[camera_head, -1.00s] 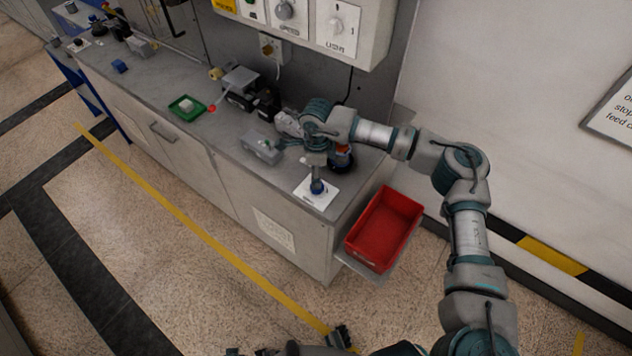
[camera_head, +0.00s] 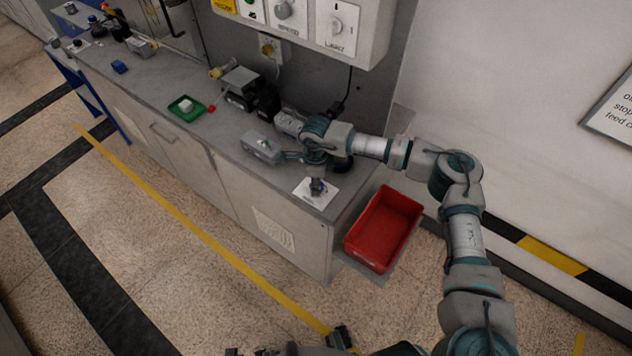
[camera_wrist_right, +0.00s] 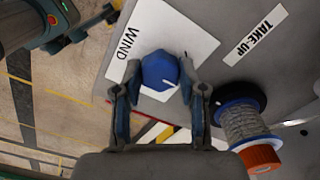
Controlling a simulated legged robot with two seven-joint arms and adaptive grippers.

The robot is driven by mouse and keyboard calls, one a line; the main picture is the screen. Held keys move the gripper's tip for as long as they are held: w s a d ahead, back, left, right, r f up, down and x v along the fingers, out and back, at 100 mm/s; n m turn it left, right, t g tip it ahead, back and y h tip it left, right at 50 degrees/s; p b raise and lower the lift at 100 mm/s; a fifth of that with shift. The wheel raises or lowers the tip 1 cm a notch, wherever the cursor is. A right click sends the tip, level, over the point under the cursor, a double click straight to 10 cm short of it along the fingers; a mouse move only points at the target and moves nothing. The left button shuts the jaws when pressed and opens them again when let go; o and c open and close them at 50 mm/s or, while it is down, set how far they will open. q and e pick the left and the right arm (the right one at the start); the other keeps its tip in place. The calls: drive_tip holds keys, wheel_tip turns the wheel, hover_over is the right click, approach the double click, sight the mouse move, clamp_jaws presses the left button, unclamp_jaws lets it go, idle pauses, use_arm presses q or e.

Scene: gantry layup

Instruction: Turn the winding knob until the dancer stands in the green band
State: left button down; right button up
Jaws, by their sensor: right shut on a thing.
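The blue winding knob (camera_wrist_right: 160,70) sits on a white plate marked WIND (camera_wrist_right: 178,32) in the right wrist view. My right gripper (camera_wrist_right: 160,76) is shut on it, one finger at each side.
A spool of pale cord (camera_wrist_right: 243,123) with an orange flange stands right of the knob, near a TAKE-UP label (camera_wrist_right: 256,33). A grey box (camera_head: 262,148) and a green tray (camera_head: 187,108) are on the bench. A red bin (camera_head: 383,228) stands beyond its right end.

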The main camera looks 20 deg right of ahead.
drive_tip(key=shift+d+m, duration=0.1)
drive_tip(key=shift+m, duration=0.2)
drive_tip(key=m+p, duration=0.2)
drive_tip(key=m, duration=0.4)
drive_tip(key=shift+w+r+p, duration=0.1)
drive_tip(key=shift+p, duration=0.25)
drive_tip(key=m+p, duration=0.2)
drive_tip(key=m, duration=0.4)
use_arm(q)
drive_tip(key=s+a+f+p, duration=0.1)
drive_tip(key=s+a+f, duration=0.1)
drive_tip(key=s+f, duration=0.9)
drive_tip(key=shift+g+p, duration=0.3)
drive_tip(key=shift+g, duration=0.1)
use_arm(e)
drive_tip(key=shift+m, duration=1.7)
use_arm(q)
drive_tip(key=shift+f, duration=0.15)
use_arm(e)
drive_tip(key=o, duration=1.1)
drive_tip(key=shift+o, duration=0.2)
